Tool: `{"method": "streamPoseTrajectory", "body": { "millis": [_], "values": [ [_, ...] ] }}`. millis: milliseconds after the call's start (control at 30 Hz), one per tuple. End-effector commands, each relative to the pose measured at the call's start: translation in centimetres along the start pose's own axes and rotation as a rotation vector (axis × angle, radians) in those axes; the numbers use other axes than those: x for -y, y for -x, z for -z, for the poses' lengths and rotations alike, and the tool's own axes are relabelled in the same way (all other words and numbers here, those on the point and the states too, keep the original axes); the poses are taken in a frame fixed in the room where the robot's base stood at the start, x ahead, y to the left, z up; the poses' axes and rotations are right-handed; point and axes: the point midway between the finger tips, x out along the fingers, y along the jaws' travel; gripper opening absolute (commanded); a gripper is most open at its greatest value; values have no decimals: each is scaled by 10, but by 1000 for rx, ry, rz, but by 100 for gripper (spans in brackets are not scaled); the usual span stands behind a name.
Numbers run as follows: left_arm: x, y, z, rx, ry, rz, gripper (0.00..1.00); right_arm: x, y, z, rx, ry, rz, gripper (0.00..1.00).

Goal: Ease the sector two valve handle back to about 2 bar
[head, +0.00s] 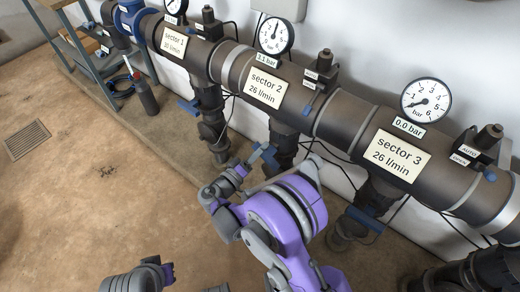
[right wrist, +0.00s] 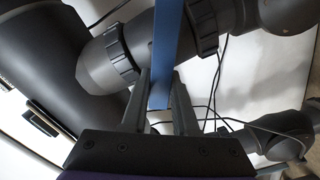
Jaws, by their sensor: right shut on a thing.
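The sector two valve handle (head: 268,155) is a blue lever on the dark branch pipe below the sector 2 label (head: 266,88). In the right wrist view the blue handle (right wrist: 167,45) runs down between the fingers. My right gripper (right wrist: 160,110) is shut on it; its fingers also show in the head view (head: 256,164). The sector 2 gauge (head: 276,35) has a readout plate (head: 268,58) showing 3.1 bar. Part of my left arm's end (head: 140,278) shows at the bottom left; its fingers cannot be made out.
Sector 1's blue handle (head: 189,106) is to the left and sector 3's blue handle (head: 365,219) to the right. The sector 3 plate (head: 409,129) reads 0.0 bar. Thin black cables hang behind the branches. The floor (head: 90,200) at left is mostly clear, with a grate (head: 27,139).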

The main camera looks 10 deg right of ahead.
Motion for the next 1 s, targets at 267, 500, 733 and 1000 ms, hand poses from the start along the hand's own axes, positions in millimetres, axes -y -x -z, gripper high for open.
{"method": "streamPoseTrajectory", "body": {
  "millis": [267, 500, 733, 1000],
  "values": [
    [0, 0, 0, 0, 0, 0, 0, 0, 0, -1, 3, -2, 1, 57],
    [0, 0, 0, 0, 0, 0, 0, 0, 1, 0, 1, -2, 1, 57],
    [0, 6, 1, -1, 0, 0, 0, 0, 31, 1, -3, -2, 4, 57],
    [0, 14, 3, -2, 0, 0, 0, 0, 84, 0, -1, -3, 3, 57]
  ]
}}
